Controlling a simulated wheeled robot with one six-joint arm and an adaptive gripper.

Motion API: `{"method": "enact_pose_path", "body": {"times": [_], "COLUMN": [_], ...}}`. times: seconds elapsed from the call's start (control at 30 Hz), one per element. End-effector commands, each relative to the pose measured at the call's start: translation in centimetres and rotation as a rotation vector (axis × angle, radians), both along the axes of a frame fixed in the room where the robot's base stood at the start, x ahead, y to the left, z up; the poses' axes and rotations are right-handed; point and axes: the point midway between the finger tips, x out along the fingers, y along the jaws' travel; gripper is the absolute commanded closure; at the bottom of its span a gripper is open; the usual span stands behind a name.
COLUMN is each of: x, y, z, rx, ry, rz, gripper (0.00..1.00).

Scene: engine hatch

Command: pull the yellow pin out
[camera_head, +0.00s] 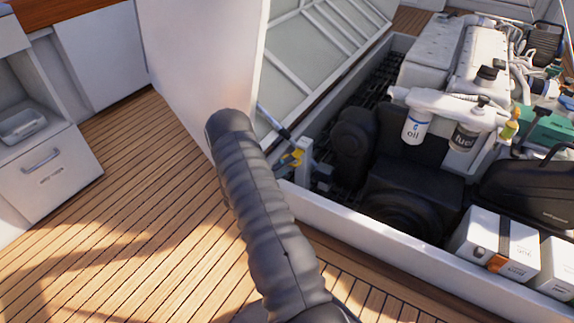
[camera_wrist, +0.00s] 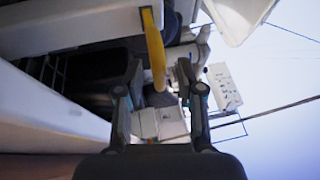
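The yellow pin (camera_wrist: 153,50) shows in the wrist view as a long yellow strip. It comes down from a pale beam at the top and its lower end lies between my fingertips in the picture. My gripper (camera_wrist: 158,72) is open, one finger on each side of the pin, with a visible gap on both sides. I cannot tell how deep the pin sits between the fingers. My gripper is not clearly visible there.
The open hatch lid (camera_head: 318,60) stands beside the engine bay. Its white rim (camera_head: 400,240) borders the bay. An oil filter (camera_head: 416,127) and white boxes (camera_head: 495,243) are to the right. The wooden deck (camera_head: 120,220) at left is clear.

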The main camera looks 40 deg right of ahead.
Motion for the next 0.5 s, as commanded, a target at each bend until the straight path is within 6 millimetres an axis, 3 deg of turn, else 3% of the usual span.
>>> {"method": "enact_pose_path", "body": {"times": [0.27,0.5], "x": [0.1,0.5], "y": [0.5,4.4], "z": [-0.1,-0.7], "rx": [0.001,0.000], "ry": [-0.001,0.001], "rz": [0.001,0.004], "gripper": [0.62,0.62]}}
